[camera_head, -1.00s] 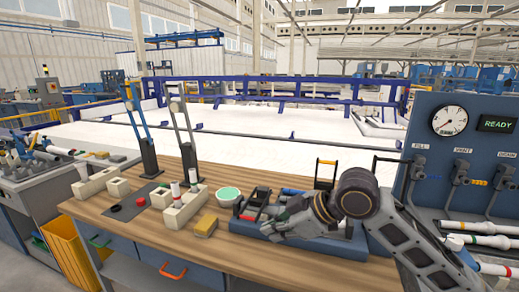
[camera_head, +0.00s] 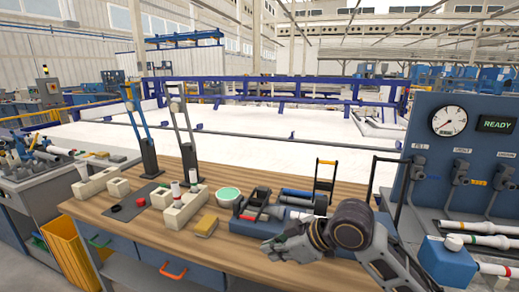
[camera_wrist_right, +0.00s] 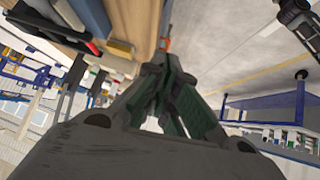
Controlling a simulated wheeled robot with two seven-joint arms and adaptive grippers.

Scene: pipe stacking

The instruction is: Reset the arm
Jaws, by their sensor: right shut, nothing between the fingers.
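My right gripper (camera_head: 270,250) is shut and empty, above the front right part of the wooden workbench (camera_head: 235,256). Its dark round wrist joint and grey arm come in from the lower right. In the right wrist view, the dark green fingers of this gripper (camera_wrist_right: 163,72) are together, with nothing held between them. My left gripper is not in view.
White blocks (camera_head: 187,210) hold upright pipes at the bench's left. A green bowl (camera_head: 228,195) and yellow sponge (camera_head: 206,225) sit mid-bench. A vise-like tool (camera_head: 258,203) lies behind the gripper. A gauge panel (camera_head: 450,150) and blue box (camera_head: 447,262) stand at right.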

